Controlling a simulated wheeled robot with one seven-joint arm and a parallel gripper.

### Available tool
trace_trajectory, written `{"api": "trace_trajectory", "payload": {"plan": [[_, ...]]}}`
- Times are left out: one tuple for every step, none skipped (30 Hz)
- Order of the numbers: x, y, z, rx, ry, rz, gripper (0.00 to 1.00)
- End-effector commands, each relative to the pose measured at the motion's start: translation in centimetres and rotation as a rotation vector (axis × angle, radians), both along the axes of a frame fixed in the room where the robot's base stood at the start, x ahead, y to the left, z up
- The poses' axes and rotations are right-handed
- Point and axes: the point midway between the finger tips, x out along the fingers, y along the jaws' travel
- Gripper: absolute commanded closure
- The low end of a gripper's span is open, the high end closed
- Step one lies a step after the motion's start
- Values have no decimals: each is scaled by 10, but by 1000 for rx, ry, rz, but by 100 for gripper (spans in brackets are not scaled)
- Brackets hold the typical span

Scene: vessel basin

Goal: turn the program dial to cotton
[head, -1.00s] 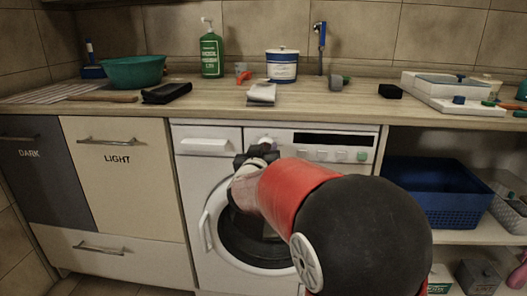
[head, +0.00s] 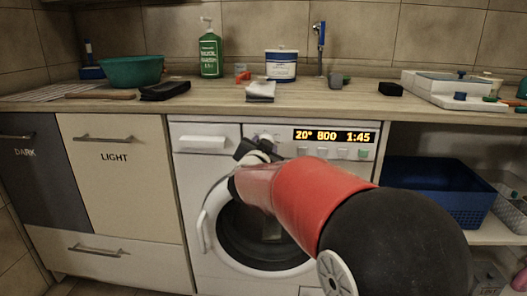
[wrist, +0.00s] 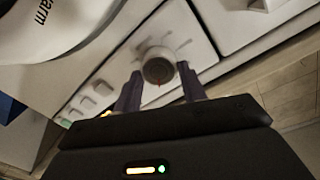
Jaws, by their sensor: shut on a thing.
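The washing machine (head: 188,215) stands under the worktop with its round door closed. Its program dial (wrist: 158,66) is a round knob with a small red mark, on the white panel in the wrist view. My gripper (wrist: 159,82) has one dark finger on each side of the dial and is shut on it. In the head view my gripper (head: 247,152) is at the panel, and my arm and hand cover most of the dial. The display (head: 335,136) is lit and reads 20°, 800 and 1:45. The dial's program labels are too blurred to read.
Several buttons (head: 333,153) sit below the display. The detergent drawer (head: 203,143) is shut, left of the dial. The worktop (head: 220,101) above holds a green bottle (head: 210,55), a teal bowl (head: 132,71) and a white tub (head: 281,65). A blue basket (head: 435,190) is on the right shelf.

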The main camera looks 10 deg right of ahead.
Motion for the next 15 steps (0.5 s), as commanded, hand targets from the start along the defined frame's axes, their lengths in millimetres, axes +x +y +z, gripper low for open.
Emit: {"api": "trace_trajectory", "payload": {"plan": [[0, 0, -2, 24, -7, 0, 82], [0, 0, -2, 36, -11, 0, 82], [0, 0, -1, 53, -16, 0, 82], [0, 0, -1, 63, -20, 0, 82], [0, 0, -1, 73, -22, 0, 82], [0, -1, -1, 83, -25, 0, 82], [0, -1, -1, 91, -28, -1, 82], [0, -1, -1, 97, -30, -1, 82], [0, -1, -1, 103, -32, -1, 82], [0, -1, -1, 107, -33, 0, 82], [0, -1, -1, 110, -34, 0, 82], [0, -1, -1, 113, -35, 0, 82], [0, -1, -1, 115, -36, 0, 82], [0, -1, -1, 117, -36, 0, 82], [0, -1, -1, 118, -36, 0, 82]]}}
